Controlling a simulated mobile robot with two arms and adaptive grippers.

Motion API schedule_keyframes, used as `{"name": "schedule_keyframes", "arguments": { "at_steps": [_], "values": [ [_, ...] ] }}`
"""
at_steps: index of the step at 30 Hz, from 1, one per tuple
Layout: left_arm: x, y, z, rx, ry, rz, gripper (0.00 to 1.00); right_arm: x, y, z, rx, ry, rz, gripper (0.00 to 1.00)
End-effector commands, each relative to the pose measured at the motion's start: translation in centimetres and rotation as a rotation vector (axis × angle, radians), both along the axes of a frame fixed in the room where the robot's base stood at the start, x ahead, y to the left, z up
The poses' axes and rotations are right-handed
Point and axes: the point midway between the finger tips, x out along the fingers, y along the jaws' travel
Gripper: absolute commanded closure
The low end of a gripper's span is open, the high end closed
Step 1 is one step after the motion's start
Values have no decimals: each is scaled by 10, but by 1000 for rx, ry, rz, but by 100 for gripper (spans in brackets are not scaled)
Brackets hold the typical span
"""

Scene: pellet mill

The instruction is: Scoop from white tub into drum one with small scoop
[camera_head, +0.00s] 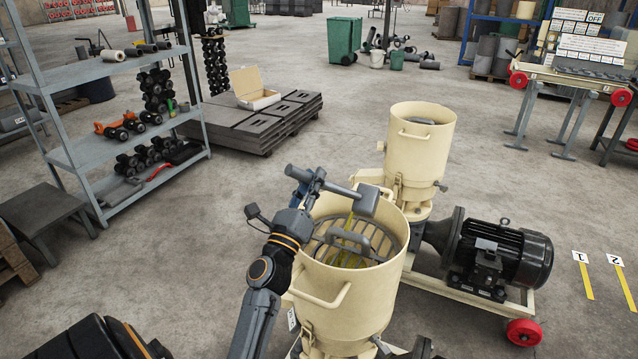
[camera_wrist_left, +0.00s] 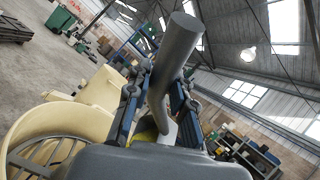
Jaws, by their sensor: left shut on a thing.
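My left gripper (camera_head: 314,184) is shut on the grey handle of the small scoop (camera_head: 368,199). The scoop is above the open mouth of the nearer cream drum (camera_head: 349,298), with its head over the rim area. A thin yellow-green streak shows below the scoop head, and yellow-green material (camera_head: 345,257) shows at the dark grate inside the drum. In the left wrist view the scoop (camera_wrist_left: 176,45) stands between the fingers (camera_wrist_left: 155,105), with the drum's rim (camera_wrist_left: 35,123) at the left. I cannot make out the scoop's contents. I cannot identify the white tub. My right gripper is not in view.
A second cream drum (camera_head: 418,152) stands just behind the nearer one. A black motor (camera_head: 500,257) is at the right. Grey shelving (camera_head: 135,140) with rollers is at the left. Open concrete floor lies between.

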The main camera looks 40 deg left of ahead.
Motion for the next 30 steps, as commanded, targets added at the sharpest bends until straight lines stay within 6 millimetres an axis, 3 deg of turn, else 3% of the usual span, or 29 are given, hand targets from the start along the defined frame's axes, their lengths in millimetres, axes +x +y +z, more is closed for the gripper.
{"name": "schedule_keyframes", "arguments": {
  "at_steps": [11, 20, 30],
  "values": [
    [-7, 20, -15, -170, -58, 0, 100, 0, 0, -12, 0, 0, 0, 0],
    [-12, 38, -5, -433, -142, -1, 100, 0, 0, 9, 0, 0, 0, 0],
    [-15, 48, -13, -695, -226, -2, 100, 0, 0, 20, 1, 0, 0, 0]
  ]
}}
